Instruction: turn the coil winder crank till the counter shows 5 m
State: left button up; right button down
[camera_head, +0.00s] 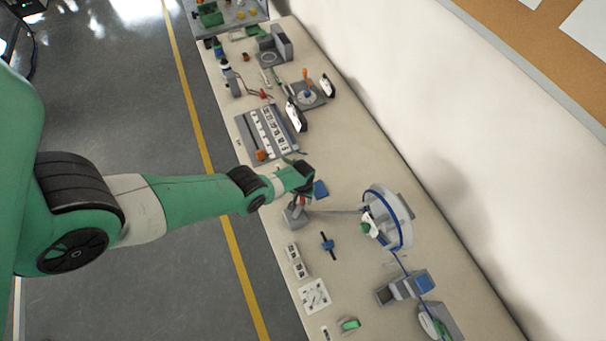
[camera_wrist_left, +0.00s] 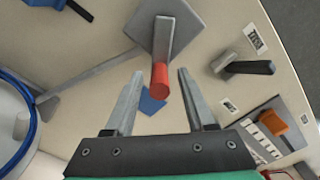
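The crank is a grey arm with a red handle (camera_wrist_left: 160,77) on a grey base (camera_wrist_left: 150,35); its base also shows in the head view (camera_head: 294,217). A grey shaft (camera_head: 338,212) runs from it to the winder's reel (camera_head: 390,218), a pale drum with blue cable. My left gripper (camera_wrist_left: 160,74) is open, with a fingertip on each side of the red handle and visible gaps to both. In the head view my left gripper (camera_head: 303,188) partly hides the crank. I cannot make out a counter reading. My right gripper is not in view.
A blue block (camera_head: 320,189) lies beside the crank. A labelled grey rack (camera_head: 269,131) with an orange block (camera_head: 261,155) stands behind my arm. A grey and blue device (camera_head: 405,288), white switch plates (camera_head: 296,260) and a dark-handled blue tool (camera_head: 328,245) lie nearer.

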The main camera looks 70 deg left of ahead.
pick_arm(q)
grip_shut()
jog(key=shift+w+d+m, duration=0.1)
jog(key=shift+m, duration=0.2)
jog(key=shift+w+d+m, duration=0.2)
jog(key=shift+d+m, duration=0.25)
jog(key=shift+m, duration=0.65)
jog(key=shift+w+d+m, duration=0.2)
jog(key=shift+d+m, duration=0.25)
jog(key=shift+m, duration=0.65)
jog(key=shift+w+d+m, duration=0.2)
jog(key=shift+d+m, duration=0.25)
jog(key=shift+m, duration=0.65)
jog(key=shift+o, duration=0.6)
grip_release()
